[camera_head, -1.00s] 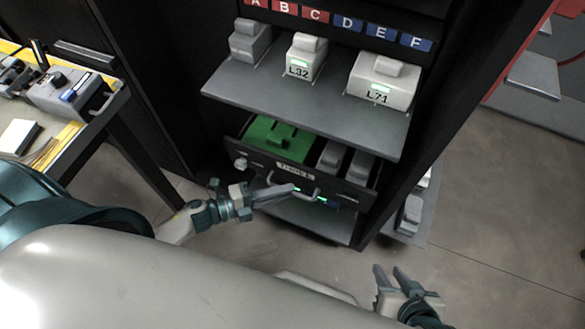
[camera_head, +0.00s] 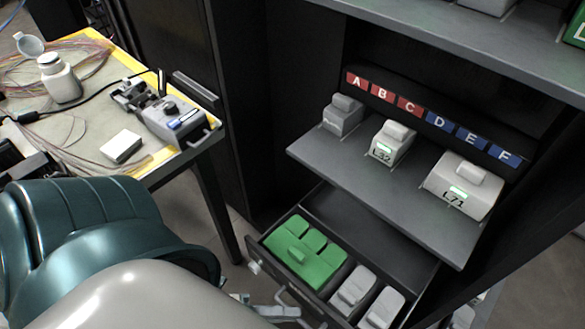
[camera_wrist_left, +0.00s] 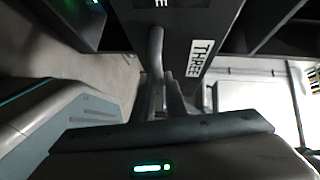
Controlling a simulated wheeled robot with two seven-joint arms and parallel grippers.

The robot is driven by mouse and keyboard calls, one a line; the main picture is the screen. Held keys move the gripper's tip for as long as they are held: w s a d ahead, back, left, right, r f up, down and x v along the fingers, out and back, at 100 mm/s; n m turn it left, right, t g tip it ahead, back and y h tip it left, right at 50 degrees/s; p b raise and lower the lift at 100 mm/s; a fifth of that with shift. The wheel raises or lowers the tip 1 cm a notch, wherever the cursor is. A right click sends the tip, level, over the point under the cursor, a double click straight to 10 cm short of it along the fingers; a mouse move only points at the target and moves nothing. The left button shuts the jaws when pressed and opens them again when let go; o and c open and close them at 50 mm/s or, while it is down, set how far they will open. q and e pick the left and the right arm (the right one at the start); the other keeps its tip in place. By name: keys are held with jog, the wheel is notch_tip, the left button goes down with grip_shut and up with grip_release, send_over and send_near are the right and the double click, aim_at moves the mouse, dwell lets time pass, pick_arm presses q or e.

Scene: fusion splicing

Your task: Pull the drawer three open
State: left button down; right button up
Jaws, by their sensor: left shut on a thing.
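Drawer three (camera_head: 268,262) stands pulled out of the black cabinet, showing a green block (camera_head: 305,252) and grey boxes (camera_head: 352,288) inside. Its front, with a label reading THREE (camera_wrist_left: 201,61), also shows in the left wrist view (camera_wrist_left: 183,30). My left gripper (camera_head: 278,312) is at the drawer's handle (camera_head: 296,303), near the bottom edge of the head view. In the left wrist view its fingers (camera_wrist_left: 166,98) are shut on the grey bar handle (camera_wrist_left: 155,48). My right gripper is out of view.
A grey shelf (camera_head: 370,190) with labelled boxes juts out above the drawer. A work table (camera_head: 150,165) with a splicing device (camera_head: 172,118), white bottle (camera_head: 60,80) and cables stands at left. Bare floor shows between table and cabinet.

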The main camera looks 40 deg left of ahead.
pick_arm(q)
jog(key=c, duration=1.8)
grip_release()
jog(key=shift+a, duration=0.1)
jog(key=v, duration=1.7)
jog(key=shift+s, duration=0.2)
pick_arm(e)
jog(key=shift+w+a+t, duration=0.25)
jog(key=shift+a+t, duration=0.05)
pick_arm(q)
jog(key=shift+s, duration=0.1)
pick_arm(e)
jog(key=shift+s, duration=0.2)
